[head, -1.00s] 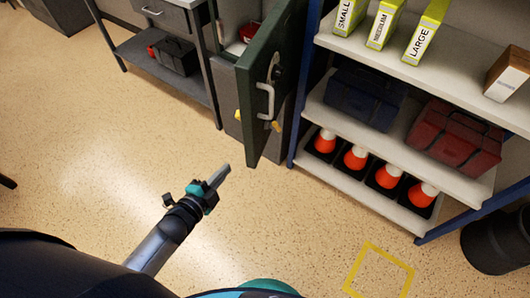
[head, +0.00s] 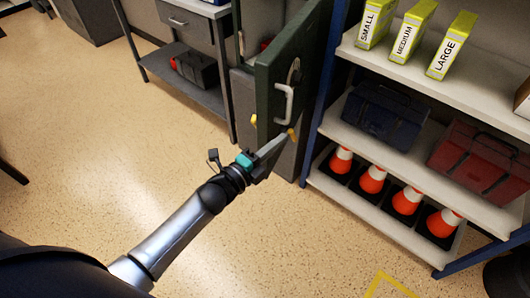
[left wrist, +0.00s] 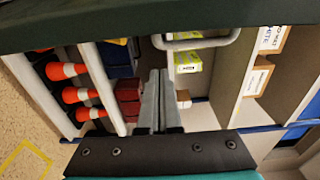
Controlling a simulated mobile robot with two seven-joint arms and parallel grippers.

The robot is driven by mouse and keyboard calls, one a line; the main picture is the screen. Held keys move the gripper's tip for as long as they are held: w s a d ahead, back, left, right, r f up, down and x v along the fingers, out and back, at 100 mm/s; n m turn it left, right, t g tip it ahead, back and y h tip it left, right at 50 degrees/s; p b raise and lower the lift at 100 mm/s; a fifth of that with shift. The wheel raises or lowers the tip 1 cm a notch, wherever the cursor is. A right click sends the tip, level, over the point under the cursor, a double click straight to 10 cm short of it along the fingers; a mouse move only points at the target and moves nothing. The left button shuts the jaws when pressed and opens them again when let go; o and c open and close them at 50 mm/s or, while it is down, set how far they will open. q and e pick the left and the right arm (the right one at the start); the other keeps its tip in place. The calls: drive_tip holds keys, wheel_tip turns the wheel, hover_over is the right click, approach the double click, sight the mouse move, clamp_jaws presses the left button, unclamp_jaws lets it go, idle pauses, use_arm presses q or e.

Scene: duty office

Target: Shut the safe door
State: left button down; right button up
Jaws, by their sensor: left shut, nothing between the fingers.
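The dark green safe door (head: 288,85) stands swung open beside the shelf unit, with a pale bar handle (head: 284,103) on its face. The grey safe body (head: 246,95) is behind it, partly hidden by the door. My left gripper (head: 284,138) is shut and empty, its fingertips at the lower part of the door in the head view; I cannot tell whether they touch it. In the left wrist view the shut fingers (left wrist: 155,100) point towards the door (left wrist: 130,20), whose edge crosses the top, with the handle (left wrist: 195,41) just beyond the fingertips. My right gripper is not in view.
A shelf unit (head: 395,157) stands close to the right of the door, with labelled boxes, a blue toolbox (head: 386,113), a red toolbox (head: 484,155) and several orange cones. A grey desk (head: 195,22) is at the left. The floor (head: 110,130) in front is clear.

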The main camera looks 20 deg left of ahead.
sight(281, 123)
use_arm(q)
drive_tip(key=shift+w+a, duration=0.6)
drive_tip(key=shift+a, duration=0.2)
drive_tip(key=shift+w+a, duration=0.55)
drive_tip(key=shift+a, duration=0.2)
drive_tip(key=shift+a, duration=0.1)
